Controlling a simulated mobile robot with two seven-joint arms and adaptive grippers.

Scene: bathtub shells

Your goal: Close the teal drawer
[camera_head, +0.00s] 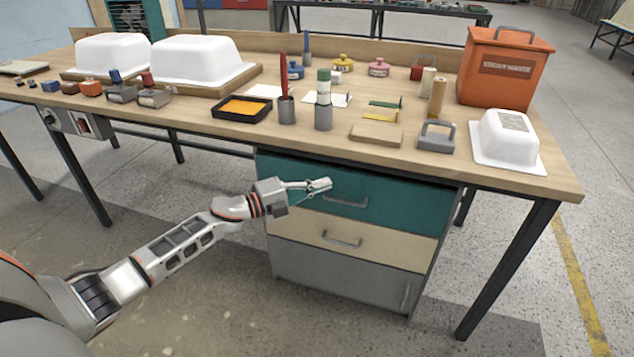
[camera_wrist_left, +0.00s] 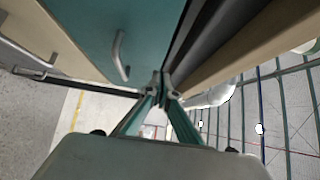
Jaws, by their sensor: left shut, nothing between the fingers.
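The teal drawer (camera_head: 395,205) is the top drawer of the cabinet under the workbench, with a grey bar handle (camera_head: 345,202). Its front looks nearly in line with the drawers below; I cannot tell whether a small gap is left. My left gripper (camera_head: 322,185) is shut and empty, in front of the teal front, just left of and above the handle. The left wrist view shows the teal front (camera_wrist_left: 95,22), its handle (camera_wrist_left: 120,55) and the fingertips (camera_wrist_left: 163,88) close to the drawer's edge. Contact cannot be made out. My right gripper is not in view.
A cream drawer (camera_head: 385,246) and a grey drawer (camera_head: 345,280) sit below. The wooden benchtop (camera_head: 400,165) overhangs the cabinet and carries white shells (camera_head: 195,60), an orange bin (camera_head: 505,70) and several tools. A black bench leg (camera_head: 505,270) stands at right. The floor in front is clear.

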